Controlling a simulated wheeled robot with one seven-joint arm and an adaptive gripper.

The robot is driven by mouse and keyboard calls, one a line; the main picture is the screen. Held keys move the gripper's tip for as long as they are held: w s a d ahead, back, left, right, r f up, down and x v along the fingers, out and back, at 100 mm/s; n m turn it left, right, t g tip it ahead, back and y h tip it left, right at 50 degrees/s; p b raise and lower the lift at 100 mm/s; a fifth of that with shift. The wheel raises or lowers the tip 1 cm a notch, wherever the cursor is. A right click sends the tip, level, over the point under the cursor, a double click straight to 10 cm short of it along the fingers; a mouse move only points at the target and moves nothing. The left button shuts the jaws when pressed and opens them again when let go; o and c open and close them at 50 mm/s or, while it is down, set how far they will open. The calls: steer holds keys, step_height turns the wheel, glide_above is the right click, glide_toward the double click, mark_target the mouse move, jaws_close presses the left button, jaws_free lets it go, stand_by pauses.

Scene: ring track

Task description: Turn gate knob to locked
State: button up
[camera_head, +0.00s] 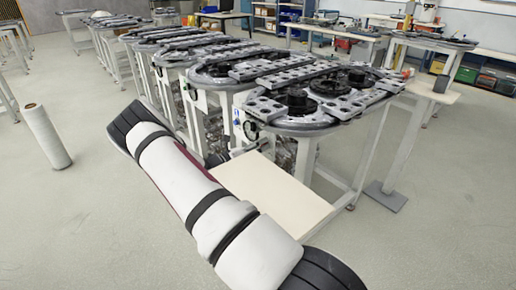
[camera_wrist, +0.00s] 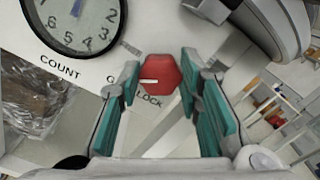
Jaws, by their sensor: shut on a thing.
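The red gate knob (camera_wrist: 161,70) sits at the centre of the wrist view on a white panel (camera_wrist: 85,72). Its white pointer mark points to the left of that picture. A "LOCK" label is printed just below the knob, and a partly hidden label starting with "G" is at its left. My gripper (camera_wrist: 160,84) has its teal-padded fingers on either side of the knob, shut on it. In the head view, my gripper and the knob are too small or hidden to make out.
A dial (camera_wrist: 75,18) marked "COUNT" is beside the knob on the panel. In the head view, the ring track table (camera_head: 300,125) stands beyond my arm, with a pale board (camera_head: 270,190) in front.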

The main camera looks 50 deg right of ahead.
steer(key=n, duration=0.5)
steer(key=n+b, duration=0.1)
steer(key=n, duration=0.5)
steer(key=shift+w+f, duration=0.15)
steer(key=shift+n, duration=0.4)
steer(key=o, duration=1.2)
steer(key=v, duration=1.2)
steer(key=shift+f, duration=0.1)
